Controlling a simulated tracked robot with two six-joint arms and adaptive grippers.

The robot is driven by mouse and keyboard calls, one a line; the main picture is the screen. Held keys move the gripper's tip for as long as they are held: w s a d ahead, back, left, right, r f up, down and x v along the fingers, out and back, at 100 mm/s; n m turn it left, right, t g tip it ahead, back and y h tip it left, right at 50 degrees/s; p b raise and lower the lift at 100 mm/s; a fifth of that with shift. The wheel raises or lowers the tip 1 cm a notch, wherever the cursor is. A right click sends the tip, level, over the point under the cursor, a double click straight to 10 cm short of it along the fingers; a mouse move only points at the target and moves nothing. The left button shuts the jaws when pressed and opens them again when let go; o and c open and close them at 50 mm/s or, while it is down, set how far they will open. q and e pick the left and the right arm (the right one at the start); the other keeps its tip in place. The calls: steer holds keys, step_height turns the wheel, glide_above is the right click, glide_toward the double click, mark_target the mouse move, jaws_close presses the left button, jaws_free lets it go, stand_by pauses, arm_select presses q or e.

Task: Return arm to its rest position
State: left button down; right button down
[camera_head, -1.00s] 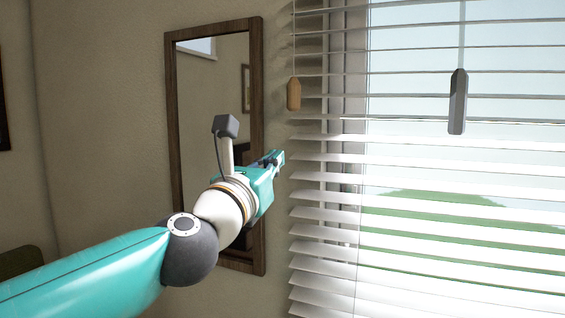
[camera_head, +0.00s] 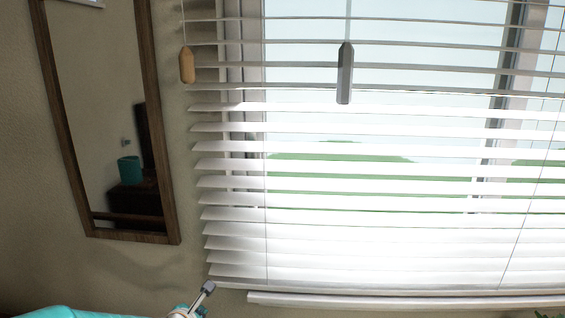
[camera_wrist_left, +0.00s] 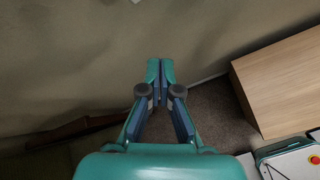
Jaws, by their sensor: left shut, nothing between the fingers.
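My left arm shows only at the bottom edge of the head view, as a teal link and a small grey wrist camera; its fingers are out of that picture. In the left wrist view my left gripper (camera_wrist_left: 160,70) is shut and empty, its teal fingertips together. It hangs over a dark floor (camera_wrist_left: 208,110) beside a beige wall (camera_wrist_left: 70,60). My right gripper is in neither view.
White blinds (camera_head: 350,190) cover the window in the head view, with a wooden pull (camera_head: 187,66) and a grey pull (camera_head: 345,73). A framed mirror (camera_head: 158,120) hangs left. A wooden furniture piece (camera_wrist_left: 285,85) stands at right in the wrist view.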

arm_select(q)
steer(key=s+d+f+m+g+h+p, duration=0.25)
steer(key=s+f+m+g, duration=0.55)
steer(key=s+f, duration=1.05)
steer(key=s+d+f+m+g, duration=0.1)
steer(key=s+d+m, duration=0.2)
steer(key=s+m, duration=0.4)
steer(key=s+d+f+m+h, duration=0.1)
steer(key=s+d+f+m, duration=0.1)
steer(key=s+m, duration=0.5)
steer(key=d+m, duration=0.1)
steer(key=m, duration=0.3)
steer(key=shift+s+f+m+g, duration=0.15)
steer(key=shift+f+m+g, duration=0.15)
steer(key=shift+g, duration=0.1)
